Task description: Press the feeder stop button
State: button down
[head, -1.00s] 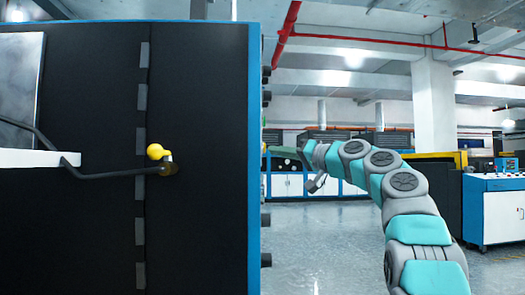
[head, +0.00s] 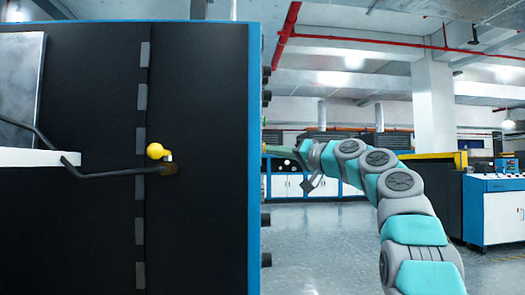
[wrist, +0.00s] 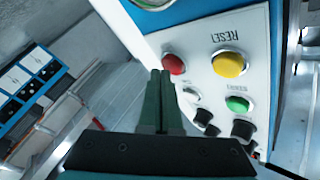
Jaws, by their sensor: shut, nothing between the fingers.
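In the wrist view a red button (wrist: 173,64) sits on a white control panel (wrist: 200,42). No readable label shows beside it. My gripper (wrist: 160,74) is shut and empty, its dark green fingers together. The fingertips appear just left of the red button in the picture; I cannot tell whether they touch it. A yellow button (wrist: 229,65) by an upside-down RESET label and a green button (wrist: 238,104) by an upside-down START label lie to the right. In the head view my gripper (head: 275,150) is at the right edge of the big black machine, and the buttons are hidden.
Several black knobs (wrist: 242,129) stand below the green button. In the head view the black machine (head: 200,220) with a blue edge fills the left. A blue-and-white cabinet (head: 495,212) stands at the right. The grey floor (head: 320,250) between them is open.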

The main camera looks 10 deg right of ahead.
jog(key=shift+a, duration=0.4)
dwell(0.5)
jog(key=shift+d, duration=0.8)
jog(key=shift+d, duration=0.15)
jog(key=d+p, duration=0.1)
jog(key=d, duration=0.4)
dwell(0.8)
